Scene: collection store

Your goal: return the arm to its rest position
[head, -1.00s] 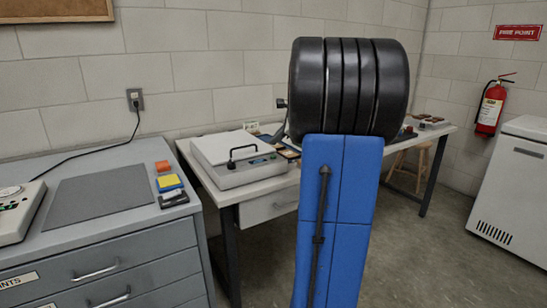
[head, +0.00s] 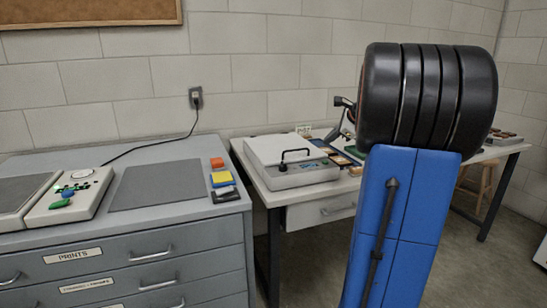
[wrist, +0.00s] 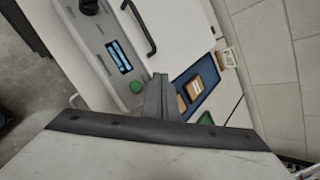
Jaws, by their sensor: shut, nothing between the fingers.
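My arm stands up in the right half of the head view, with a blue link and a black ribbed joint. It hides part of the white table behind it. In the wrist view my gripper (wrist: 158,98) is shut, its fingers together with nothing between them. Past the fingertips lie a grey-white device (wrist: 125,50) with a dark handle and small display, and a blue tray (wrist: 200,85) holding small brown pieces. The gripper appears apart from them. In the head view only a small dark part beside the black joint shows of the arm's far end.
A grey drawer cabinet (head: 128,258) stands at left with a dark mat (head: 158,186), a control box (head: 70,196) and small coloured blocks (head: 222,178). The white table (head: 268,192) bears the lidded device (head: 290,162). A wooden stool (head: 478,182) stands under its right end.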

